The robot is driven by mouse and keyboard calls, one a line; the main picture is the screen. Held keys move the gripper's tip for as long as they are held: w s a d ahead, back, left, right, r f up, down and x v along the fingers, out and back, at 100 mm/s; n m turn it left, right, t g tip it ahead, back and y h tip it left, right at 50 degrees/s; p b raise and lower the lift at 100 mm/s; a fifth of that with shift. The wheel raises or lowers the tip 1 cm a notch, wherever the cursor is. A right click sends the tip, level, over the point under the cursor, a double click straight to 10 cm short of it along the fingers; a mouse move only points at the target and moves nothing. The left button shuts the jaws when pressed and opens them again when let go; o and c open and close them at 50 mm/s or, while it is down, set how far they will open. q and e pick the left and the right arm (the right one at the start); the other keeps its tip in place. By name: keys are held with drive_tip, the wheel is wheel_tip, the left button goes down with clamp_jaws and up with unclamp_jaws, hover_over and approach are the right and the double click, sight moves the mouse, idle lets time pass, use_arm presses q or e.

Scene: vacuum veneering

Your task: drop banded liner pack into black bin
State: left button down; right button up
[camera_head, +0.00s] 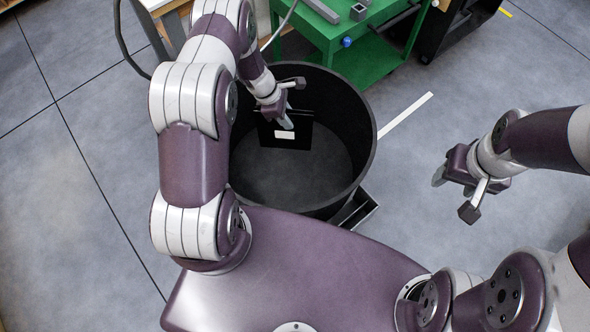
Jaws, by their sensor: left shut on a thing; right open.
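The black bin (362,150) is a wide, open, round tub standing on the floor in front of me. My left gripper (285,123) reaches down over its mouth and is shut on the liner pack (301,138). The pack is a flat, dark, squarish piece with a white patch on it. It appears within the bin's opening, and its height above the bin floor is hard to judge. Its band cannot be made out, and the gripper hides part of it. My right gripper (455,194) is open and empty, well to the right of the bin.
A green workbench (345,45) with grey metal parts on top stands just behind the bin. A dark cart (455,35) is at the back right. A low dark tray-like object (357,208) sits by the bin's front right. Grey floor is clear to the left and right.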

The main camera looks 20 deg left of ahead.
use_arm(q)
drive_tip(key=c, duration=0.8)
unclamp_jaws()
drive_tip(key=shift+r, duration=0.15)
drive_tip(key=b+v, duration=0.1)
drive_tip(key=v, duration=1.1)
drive_tip(key=shift+a+r, duration=0.1)
drive_tip(key=shift+r, duration=0.15)
